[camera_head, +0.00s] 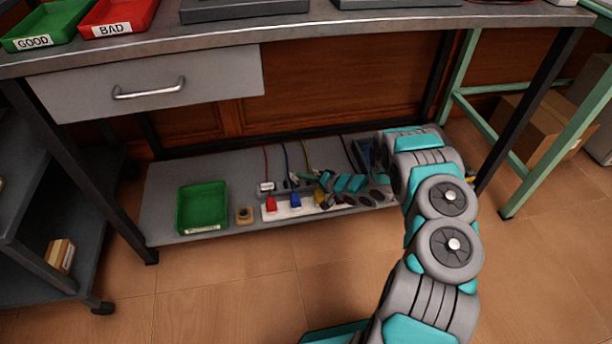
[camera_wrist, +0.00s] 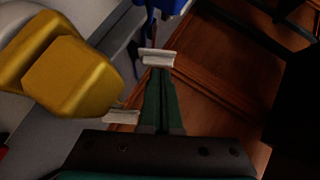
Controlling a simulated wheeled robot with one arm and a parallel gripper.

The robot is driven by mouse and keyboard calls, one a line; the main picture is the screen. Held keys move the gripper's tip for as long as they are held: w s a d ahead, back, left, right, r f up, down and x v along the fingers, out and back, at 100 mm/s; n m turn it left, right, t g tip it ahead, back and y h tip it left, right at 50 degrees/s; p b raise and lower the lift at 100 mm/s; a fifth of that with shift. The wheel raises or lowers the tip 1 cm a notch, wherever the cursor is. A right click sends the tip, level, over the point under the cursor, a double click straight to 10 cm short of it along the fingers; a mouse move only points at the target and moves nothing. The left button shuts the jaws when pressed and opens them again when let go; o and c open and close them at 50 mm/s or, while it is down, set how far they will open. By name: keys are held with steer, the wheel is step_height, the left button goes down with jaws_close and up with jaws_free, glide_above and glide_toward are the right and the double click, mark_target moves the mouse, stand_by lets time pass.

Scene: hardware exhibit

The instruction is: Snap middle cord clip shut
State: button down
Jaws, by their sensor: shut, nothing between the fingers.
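In the wrist view my gripper (camera_wrist: 158,72) is shut and empty, its dark green fingers together. Their tips are at a pale cord clip (camera_wrist: 158,57) below the blue plug (camera_wrist: 170,5); touching or just apart, I cannot tell. Another pale clip (camera_wrist: 122,117) is beside the yellow plug (camera_wrist: 75,75). Whether these clips are open or snapped shut is unclear. In the head view the red plug (camera_head: 271,204), blue plug (camera_head: 295,201) and yellow plug sit on a white power strip (camera_head: 283,215). A pale clip (camera_head: 266,186) shows by the red cord (camera_head: 266,160). My arm partly hides that area.
The power strip is on a low grey shelf (camera_head: 163,195) under the workbench (camera_head: 300,30). The bench legs and drawer (camera_head: 150,85) bound the space. The floor in front is clear.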

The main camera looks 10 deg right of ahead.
mark_target(292, 177)
steer(key=shift+a+r+n+g+h+p, duration=0.3)
steer(key=shift+a+n+h+p, duration=0.15)
steer(key=shift+h, duration=0.15)
stand_by(0.3)
steer(key=shift+a+r+n+h+p, duration=0.1)
steer(key=shift+a+n+h+p, duration=0.4)
steer(key=shift+h, duration=0.3)
steer(key=shift+a+n+g+h+b, duration=0.3)
steer(key=shift+a+n+g+h, duration=0.15)
steer(key=shift+h, duration=0.25)
steer(key=h+b, duration=0.1)
steer(key=a+n+h+b, duration=0.1)
steer(key=b, duration=0.1)
steer(key=shift+a+f, duration=0.2)
steer(key=shift+f, duration=0.15)
steer(key=shift+d+r, duration=0.2)
steer(key=shift+d, duration=0.1)
steer(key=shift+d+f+p, duration=0.35)
steer(key=shift+d+p, duration=0.05)
steer(key=shift+d, duration=0.15)
